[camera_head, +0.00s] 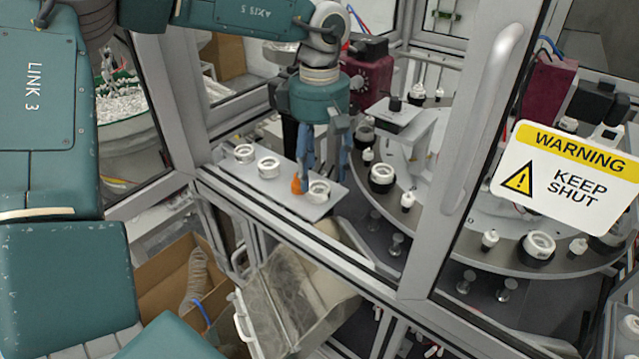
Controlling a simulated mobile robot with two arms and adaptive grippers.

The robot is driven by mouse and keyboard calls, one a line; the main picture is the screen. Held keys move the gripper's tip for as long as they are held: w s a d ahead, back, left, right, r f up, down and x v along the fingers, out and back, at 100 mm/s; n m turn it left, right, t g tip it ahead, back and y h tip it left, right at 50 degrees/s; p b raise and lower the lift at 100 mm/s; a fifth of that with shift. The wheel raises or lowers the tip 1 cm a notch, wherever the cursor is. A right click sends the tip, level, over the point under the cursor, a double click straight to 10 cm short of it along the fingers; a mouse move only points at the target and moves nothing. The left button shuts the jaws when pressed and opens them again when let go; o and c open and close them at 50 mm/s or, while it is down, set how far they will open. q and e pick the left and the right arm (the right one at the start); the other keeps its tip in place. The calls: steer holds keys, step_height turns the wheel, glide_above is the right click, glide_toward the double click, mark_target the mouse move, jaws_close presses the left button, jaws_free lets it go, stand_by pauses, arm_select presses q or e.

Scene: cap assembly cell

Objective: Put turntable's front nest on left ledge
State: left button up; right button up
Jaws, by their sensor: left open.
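My left gripper (321,180) points down over the left ledge (224,169), a light plate inside the cell's window frame. Whether the fingers touch this nest cannot be told. Two similar white rings (268,167) (244,153) sit farther left on the ledge. The turntable (459,240) carries white rings in dark seats, one at its left side (382,174) and one at its front right (538,244). My right gripper is not in view.
An open door with a grey handle (486,115) and a "keep shut" sign (566,180) partly hides the turntable. A clear bin (290,300) and a cardboard box (163,280) are below the ledge. A dark red unit (368,70) stands behind my gripper.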

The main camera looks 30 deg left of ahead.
mark_target(320, 191)
arm_select(q)
step_height(320, 191, up, 8)
steer(key=b, duration=0.1)
steer(key=shift+r+b, duration=0.2)
steer(key=shift+b, duration=0.15)
steer(key=shift+d+f, duration=0.1)
